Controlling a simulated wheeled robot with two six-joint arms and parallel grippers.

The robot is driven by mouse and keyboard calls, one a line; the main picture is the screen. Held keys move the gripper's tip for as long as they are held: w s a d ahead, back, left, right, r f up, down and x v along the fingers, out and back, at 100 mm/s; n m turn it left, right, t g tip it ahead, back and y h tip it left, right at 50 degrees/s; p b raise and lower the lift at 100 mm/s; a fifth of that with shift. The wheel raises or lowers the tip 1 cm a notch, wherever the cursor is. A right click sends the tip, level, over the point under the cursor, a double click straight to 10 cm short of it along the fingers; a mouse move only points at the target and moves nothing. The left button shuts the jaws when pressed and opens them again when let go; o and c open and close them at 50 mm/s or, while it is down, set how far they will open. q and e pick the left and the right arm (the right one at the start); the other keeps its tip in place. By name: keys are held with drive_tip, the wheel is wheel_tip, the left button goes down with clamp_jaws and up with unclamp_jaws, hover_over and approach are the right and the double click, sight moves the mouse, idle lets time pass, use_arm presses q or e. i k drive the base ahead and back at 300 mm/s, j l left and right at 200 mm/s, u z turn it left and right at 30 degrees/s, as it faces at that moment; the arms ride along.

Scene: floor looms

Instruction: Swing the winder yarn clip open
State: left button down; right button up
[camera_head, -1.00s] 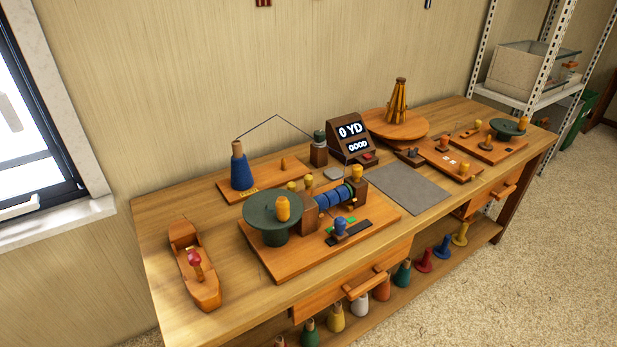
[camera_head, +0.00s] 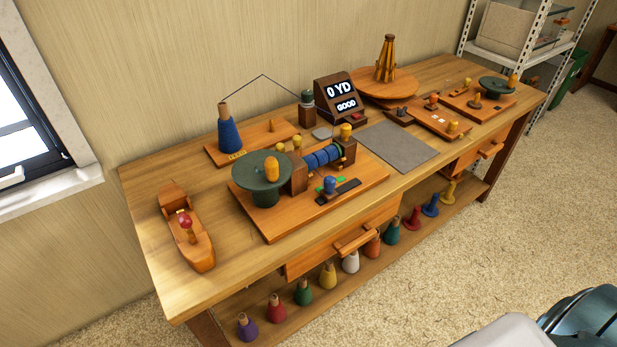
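The winder sits on a wooden board (camera_head: 345,204) at the bench's front middle. It has a dark green disc (camera_head: 247,178) with an orange knob (camera_head: 272,168), and a blue yarn roll (camera_head: 321,157) between wooden blocks. A blue knob (camera_head: 330,184) stands on a dark strip with green marks in front of the roll. Yellow knobs (camera_head: 345,131) stand by the blocks. I cannot tell which small part is the yarn clip, or whether it is open. A yarn line runs from the blue cone (camera_head: 229,134) up and over to a post (camera_head: 307,108). Neither gripper is in view.
A counter (camera_head: 339,97) reads "0 YD GOOD" behind the winder. A wooden shuttle-shaped piece (camera_head: 186,232) with a red knob lies at the left. A grey mat (camera_head: 397,145) lies right of the winder. Coloured cones (camera_head: 303,291) stand on the lower shelf below a drawer (camera_head: 345,238).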

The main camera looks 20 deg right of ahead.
sight(297, 139)
drive_tip(key=k+l+u, duration=0.1)
drive_tip(key=l, duration=0.3)
drive_tip(key=k+l+u, duration=0.15)
drive_tip(key=l, duration=0.25)
drive_tip(key=k+l+u, duration=0.1)
drive_tip(key=l, duration=0.25)
drive_tip(key=k+l, duration=0.05)
